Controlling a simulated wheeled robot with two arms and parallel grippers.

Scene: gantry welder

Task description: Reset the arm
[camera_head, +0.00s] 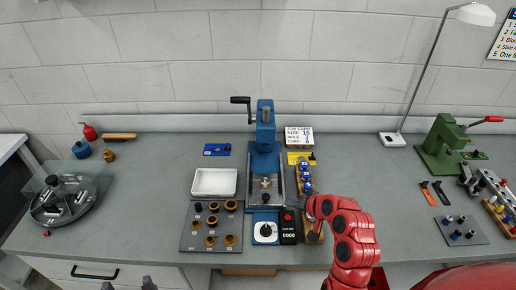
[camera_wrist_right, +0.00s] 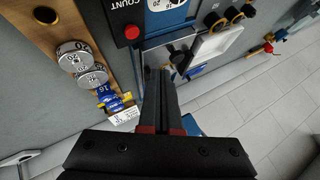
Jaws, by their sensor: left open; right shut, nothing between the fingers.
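My right arm (camera_head: 350,235) is red and reaches over the bench from the lower right in the head view. Its gripper (camera_wrist_right: 160,75) is shut and empty in the wrist view, its fingers above the bench beside the count box. My left gripper (camera_head: 128,285) shows only as dark fingertips at the bottom edge of the head view, apart and empty. A blue bench machine (camera_head: 265,140) with a black crank handle (camera_head: 240,100) stands upright at the bench's middle. The count box (camera_head: 288,228) with a red button and a white dial (camera_head: 265,232) sit at its front.
A white tray (camera_head: 214,170) and a grey plate (camera_head: 188,240) with several rings lie left of the machine. A wooden rack (camera_wrist_right: 60,35) with discs and blue parts is right of it. A green press (camera_head: 437,150) stands far right.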

